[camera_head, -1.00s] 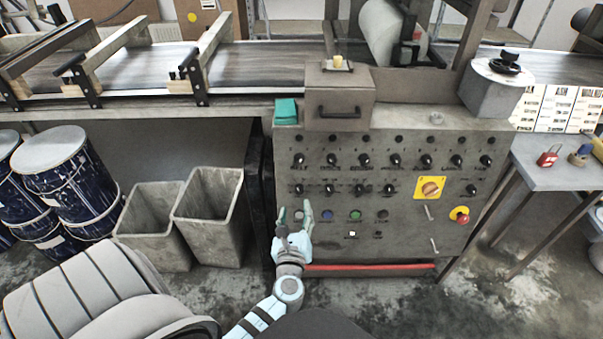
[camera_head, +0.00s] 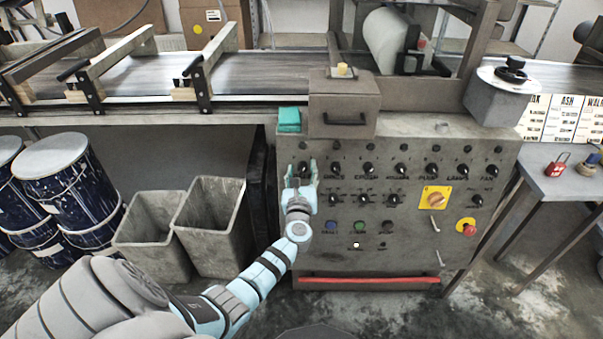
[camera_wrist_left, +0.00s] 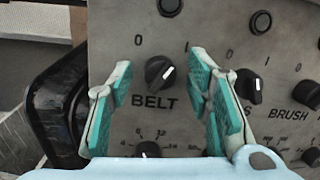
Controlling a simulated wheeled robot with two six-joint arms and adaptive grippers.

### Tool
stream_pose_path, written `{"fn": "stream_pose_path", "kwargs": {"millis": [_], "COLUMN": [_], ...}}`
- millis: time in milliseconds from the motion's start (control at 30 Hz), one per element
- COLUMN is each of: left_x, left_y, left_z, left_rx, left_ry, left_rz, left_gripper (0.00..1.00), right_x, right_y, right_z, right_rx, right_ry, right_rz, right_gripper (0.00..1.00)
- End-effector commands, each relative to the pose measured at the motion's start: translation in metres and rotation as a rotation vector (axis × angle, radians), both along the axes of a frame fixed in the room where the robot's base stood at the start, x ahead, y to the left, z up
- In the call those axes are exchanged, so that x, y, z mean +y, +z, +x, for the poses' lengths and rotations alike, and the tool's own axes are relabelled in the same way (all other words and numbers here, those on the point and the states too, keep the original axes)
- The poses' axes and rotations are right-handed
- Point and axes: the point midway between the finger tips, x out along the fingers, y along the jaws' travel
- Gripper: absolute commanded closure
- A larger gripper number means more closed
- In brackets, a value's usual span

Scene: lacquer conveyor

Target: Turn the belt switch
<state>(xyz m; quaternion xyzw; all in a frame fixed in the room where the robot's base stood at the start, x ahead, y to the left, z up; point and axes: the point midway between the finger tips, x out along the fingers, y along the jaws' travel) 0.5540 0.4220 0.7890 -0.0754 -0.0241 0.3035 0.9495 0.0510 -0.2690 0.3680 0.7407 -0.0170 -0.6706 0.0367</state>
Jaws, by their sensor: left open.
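The belt switch (camera_wrist_left: 160,73) is a round black knob with a white mark, above the label BELT on the grey control panel (camera_head: 400,265). Marks 0 and 1 stand above it, and its white mark lies on the right side. In the left wrist view it shows between the open fingers of my left gripper (camera_wrist_left: 160,100). In the head view my left gripper (camera_head: 302,173) is at the left end of the upper knob row, its fingers on either side of that knob. I cannot tell whether they touch it. My right gripper is not in view.
More black knobs sit close to the right, including the BRUSH knob (camera_wrist_left: 306,94). Lower on the panel are a yellow-plated rotary switch (camera_head: 435,199) and a red emergency button (camera_head: 467,228). Two grey bins (camera_head: 152,245) stand left of the panel. The conveyor (camera_head: 265,73) runs behind.

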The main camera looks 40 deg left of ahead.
Motion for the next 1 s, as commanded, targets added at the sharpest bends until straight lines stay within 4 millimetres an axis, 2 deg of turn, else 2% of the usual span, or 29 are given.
{"fn": "stream_pose_path", "kwargs": {"millis": [67,300,367,733,1000], "left_x": [0.0,0.0,0.0,0.0,0.0], "left_y": [0.0,0.0,0.0,-0.001,-0.003], "left_z": [0.0,-0.001,-0.001,-0.001,-0.001], "left_rx": [0.0,0.0,0.0,-0.033,-0.133], "left_ry": [0.0,0.0,0.0,0.011,0.042], "left_rz": [0.0,0.0,0.0,-0.043,-0.175], "left_gripper": [0.55,0.93,1.0,1.0,1.0], "right_x": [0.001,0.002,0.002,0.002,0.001], "right_y": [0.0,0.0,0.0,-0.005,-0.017], "right_z": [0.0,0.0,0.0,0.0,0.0], "right_rx": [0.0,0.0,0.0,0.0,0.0], "right_ry": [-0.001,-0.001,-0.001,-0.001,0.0], "right_rz": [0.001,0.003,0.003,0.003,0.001], "right_gripper": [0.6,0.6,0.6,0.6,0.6]}}
